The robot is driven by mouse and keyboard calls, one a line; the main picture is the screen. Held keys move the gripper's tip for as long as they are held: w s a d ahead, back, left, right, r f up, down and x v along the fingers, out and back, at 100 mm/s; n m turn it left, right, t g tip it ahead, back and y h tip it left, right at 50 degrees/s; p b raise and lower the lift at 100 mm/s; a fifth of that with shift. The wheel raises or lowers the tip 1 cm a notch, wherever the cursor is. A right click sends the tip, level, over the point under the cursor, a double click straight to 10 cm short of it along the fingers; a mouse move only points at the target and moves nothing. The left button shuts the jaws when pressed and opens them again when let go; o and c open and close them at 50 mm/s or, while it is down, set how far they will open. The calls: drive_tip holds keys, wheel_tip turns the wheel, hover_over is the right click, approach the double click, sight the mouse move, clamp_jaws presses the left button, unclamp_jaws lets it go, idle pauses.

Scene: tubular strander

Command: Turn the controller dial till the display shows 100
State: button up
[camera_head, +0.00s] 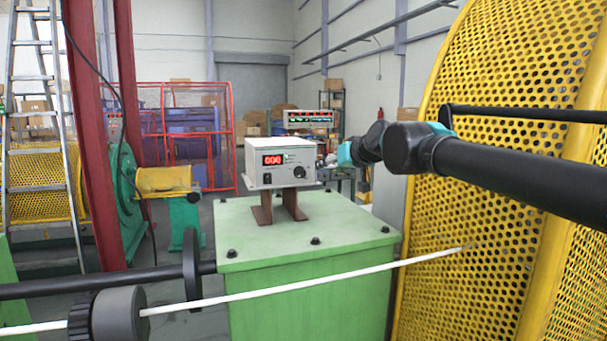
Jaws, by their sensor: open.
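The controller (280,163) is a pale box on brown feet, upright on the green pedestal. Its red display (272,159) seems to read 000, though the small digits are hard to make out. The round dark dial (299,172) is at the right of its front face, below some small print. A dark switch (267,180) is at the lower left. My black arm with teal rings reaches in from the right, and its wrist is just right of the controller, apart from the dial in the picture. I cannot make out my gripper's fingers.
The green pedestal (305,236) has bolts on its top. A white cable (290,293) crosses in front of it. A yellow perforated guard (475,205) stands at the right. A black shaft and rollers (119,312) are at lower left. A red post and ladder (45,90) stand farther back.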

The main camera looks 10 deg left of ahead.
drive_tip(key=r, duration=0.2)
approach(302, 173)
drive_tip(key=x, duration=0.8)
drive_tip(key=shift+w+a+f, duration=0.2)
drive_tip(key=shift+w, duration=0.05)
drive_tip(key=c, duration=1.2)
